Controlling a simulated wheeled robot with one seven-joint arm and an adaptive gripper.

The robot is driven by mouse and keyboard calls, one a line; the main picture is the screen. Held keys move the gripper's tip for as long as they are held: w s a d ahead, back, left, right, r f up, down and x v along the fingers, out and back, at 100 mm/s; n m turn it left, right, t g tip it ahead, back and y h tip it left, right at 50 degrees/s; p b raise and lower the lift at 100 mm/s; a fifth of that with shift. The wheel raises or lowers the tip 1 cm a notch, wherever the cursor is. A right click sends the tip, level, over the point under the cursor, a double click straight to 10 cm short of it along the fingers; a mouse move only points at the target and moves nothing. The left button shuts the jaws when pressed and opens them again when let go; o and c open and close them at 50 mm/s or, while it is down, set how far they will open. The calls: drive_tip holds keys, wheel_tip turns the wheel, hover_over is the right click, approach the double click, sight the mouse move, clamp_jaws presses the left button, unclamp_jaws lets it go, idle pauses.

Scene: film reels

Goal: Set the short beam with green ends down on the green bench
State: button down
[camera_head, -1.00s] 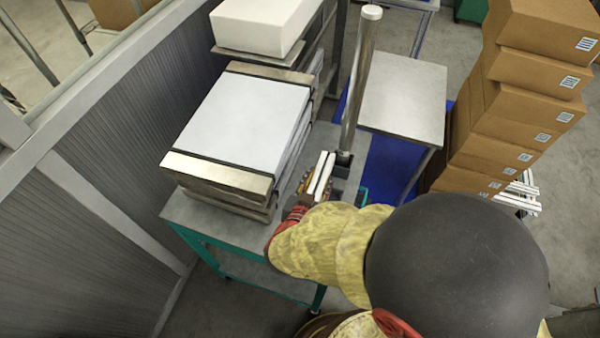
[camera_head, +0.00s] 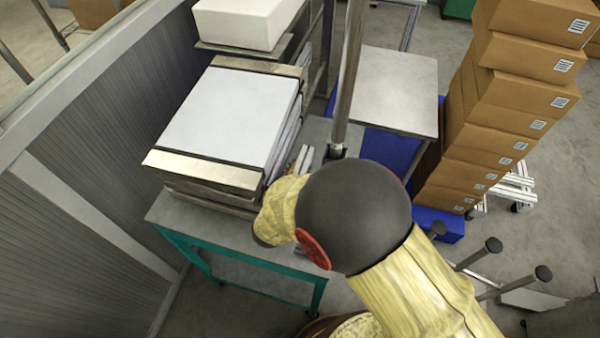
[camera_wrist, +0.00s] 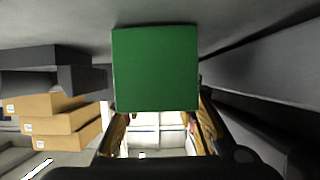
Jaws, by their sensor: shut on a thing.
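The short beam shows its square green end (camera_wrist: 155,68) large in the wrist view. My gripper (camera_wrist: 162,116) is shut on it, with orange-brown fingers on both sides below the green face. The rest of the beam is hidden behind that face. The green bench has a grey top (camera_head: 185,212) and green legs. In the head view my arm covers the bench's right part and hides my gripper and the beam. Whether the beam touches the bench top cannot be told.
A stack of white-topped slabs (camera_head: 230,115) fills the bench's left and back. Narrow pale bars (camera_head: 302,160) and an upright metal post (camera_head: 347,85) stand beside it. A grey table (camera_head: 400,90) and stacked cartons (camera_head: 480,150) are at right. The bench's front-left strip is bare.

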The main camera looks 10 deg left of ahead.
drive_tip(key=shift+f, duration=0.1)
drive_tip(key=c, duration=1.4)
unclamp_jaws()
